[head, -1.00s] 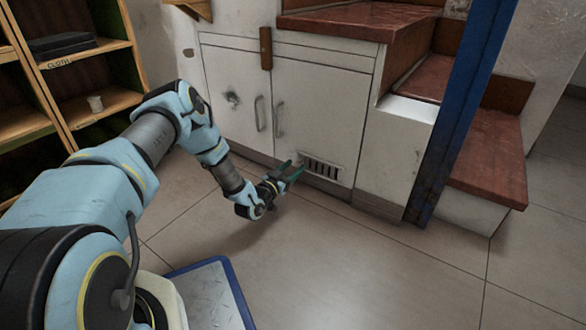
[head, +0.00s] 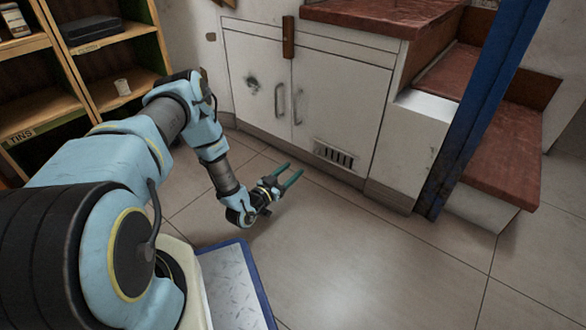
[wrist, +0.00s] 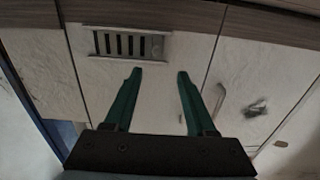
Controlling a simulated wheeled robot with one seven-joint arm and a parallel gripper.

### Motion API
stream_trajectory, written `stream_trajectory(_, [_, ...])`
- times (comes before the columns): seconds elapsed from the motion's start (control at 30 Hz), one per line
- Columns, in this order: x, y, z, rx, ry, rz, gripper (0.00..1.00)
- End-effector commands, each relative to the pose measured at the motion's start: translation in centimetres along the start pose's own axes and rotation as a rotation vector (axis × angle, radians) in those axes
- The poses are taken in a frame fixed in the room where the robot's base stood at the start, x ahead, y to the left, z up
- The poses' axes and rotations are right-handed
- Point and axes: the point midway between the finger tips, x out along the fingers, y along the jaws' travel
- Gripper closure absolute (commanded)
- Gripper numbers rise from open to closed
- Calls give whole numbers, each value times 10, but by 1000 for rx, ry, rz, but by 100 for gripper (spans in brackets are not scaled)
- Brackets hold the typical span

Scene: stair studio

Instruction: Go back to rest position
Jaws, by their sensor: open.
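My gripper (head: 287,175) is open and empty, low over the tiled floor in front of the white cupboard (head: 345,95). Its two green fingers stand apart and point toward the cupboard's lower front. In the wrist view the open fingers of my gripper (wrist: 155,80) show against the cupboard front, with the vent grille (wrist: 128,45) beyond the left finger. Nothing is between the fingers.
Red-topped steps (head: 490,145) and a blue post (head: 485,110) stand right of the cupboard. The tiled floor (head: 390,265) at the front right is clear.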

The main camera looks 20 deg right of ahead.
Motion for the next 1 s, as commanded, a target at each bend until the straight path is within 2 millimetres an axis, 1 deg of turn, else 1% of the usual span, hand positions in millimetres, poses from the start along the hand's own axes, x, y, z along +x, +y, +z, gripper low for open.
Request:
stream_trajectory(0.3, [1,-1,-1,1,-2,0,44])
stream_trajectory(0.37, [2,-4,-5,4,-12,-1,44])
stream_trajectory(0.47, [7,-18,-21,18,-63,-8,44])
stream_trajectory(0.57, [11,-44,-49,38,-162,-28,44])
stream_trajectory(0.6, [11,-56,-62,46,-213,-41,44])
stream_trajectory(0.67, [8,-74,-81,51,-292,-65,44])
stream_trajectory(0.73, [0,-94,-104,55,-381,-97,44])
stream_trajectory(0.77, [-4,-102,-114,54,-420,-114,44])
stream_trajectory(0.8, [-11,-113,-128,51,-469,-136,44])
stream_trajectory(0.87, [-24,-127,-149,42,-543,-173,44])
stream_trajectory(0.9, [-34,-136,-163,35,-590,-199,44])
stream_trajectory(0.97, [-52,-148,-185,18,-661,-242,44])
stream_trajectory(1.0, [-65,-154,-200,5,-707,-270,44])
